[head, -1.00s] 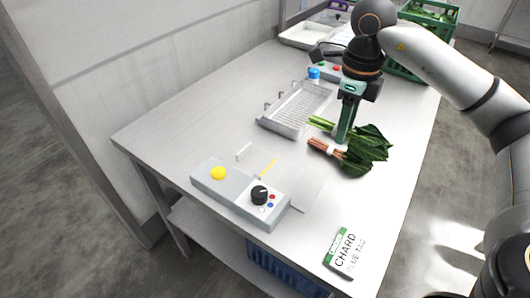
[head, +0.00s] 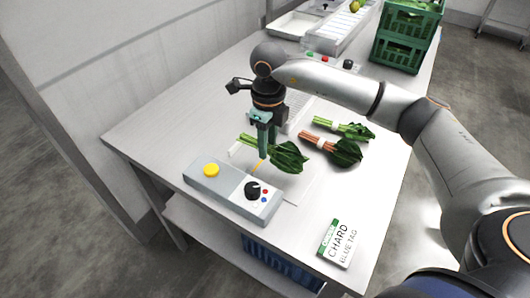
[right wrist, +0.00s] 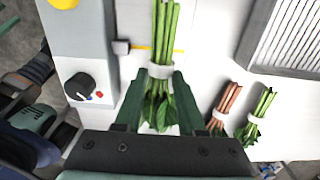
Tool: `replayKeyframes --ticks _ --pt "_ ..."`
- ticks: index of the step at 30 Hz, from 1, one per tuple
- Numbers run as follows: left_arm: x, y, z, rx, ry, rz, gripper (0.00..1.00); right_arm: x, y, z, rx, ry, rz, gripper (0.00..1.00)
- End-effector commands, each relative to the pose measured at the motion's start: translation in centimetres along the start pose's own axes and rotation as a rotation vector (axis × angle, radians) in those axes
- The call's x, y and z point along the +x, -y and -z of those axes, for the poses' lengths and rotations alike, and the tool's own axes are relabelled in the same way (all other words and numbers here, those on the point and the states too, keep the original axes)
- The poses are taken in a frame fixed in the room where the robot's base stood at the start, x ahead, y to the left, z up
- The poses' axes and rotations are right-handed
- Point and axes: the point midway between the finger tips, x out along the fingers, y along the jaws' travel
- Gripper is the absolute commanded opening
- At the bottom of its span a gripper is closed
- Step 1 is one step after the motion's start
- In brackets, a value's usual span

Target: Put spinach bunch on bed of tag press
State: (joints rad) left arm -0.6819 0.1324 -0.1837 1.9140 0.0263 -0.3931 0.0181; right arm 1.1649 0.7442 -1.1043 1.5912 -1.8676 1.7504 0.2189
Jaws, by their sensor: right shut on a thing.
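My right gripper (head: 264,150) is shut on a green-stemmed spinach bunch (head: 290,157), whose leaves point right in the head view. In the right wrist view the spinach bunch (right wrist: 165,40) lies between the fingers of the right gripper (right wrist: 155,92), with a white band around its stems. The tag press (head: 222,188) is a grey box with a yellow button and black knob. Its pale flat bed (head: 300,188) lies behind the box, with a yellow line. The bunch is over the bed; I cannot tell whether it touches.
A red-stemmed bunch (head: 345,152) and another green-stemmed bunch (head: 355,131) lie to the right of the bed. A "CHARD BLUE TAG" card (head: 340,243) lies at the front. Green crates (head: 400,52) stand at the back.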

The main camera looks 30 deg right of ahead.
Motion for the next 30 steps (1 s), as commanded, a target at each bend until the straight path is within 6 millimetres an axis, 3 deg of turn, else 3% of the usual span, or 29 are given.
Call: replayKeyframes --ticks 9,20,21,28,30 --pt "-0.4 0.0 0.7 0.0 -0.001 0.001 0.5 3.7 -0.3 -0.5 0.0 -0.003 -0.001 0.0" --pt "-0.1 0.0 0.3 0.0 -0.002 0.0 0.5 4.3 -0.3 -0.6 -0.001 -0.001 0.0 0.0" --pt "-0.2 0.0 0.4 0.0 -0.002 0.0 0.5 4.2 -0.3 -0.6 -0.001 -0.001 0.0 0.43" --pt "-0.2 0.0 0.5 0.0 -0.002 0.0 0.5 4.1 -0.3 -0.5 -0.001 -0.002 0.0 0.69" --pt "-0.2 0.0 0.5 0.0 -0.002 0.0 0.5 4.1 -0.3 -0.5 -0.001 -0.002 0.0 0.69"
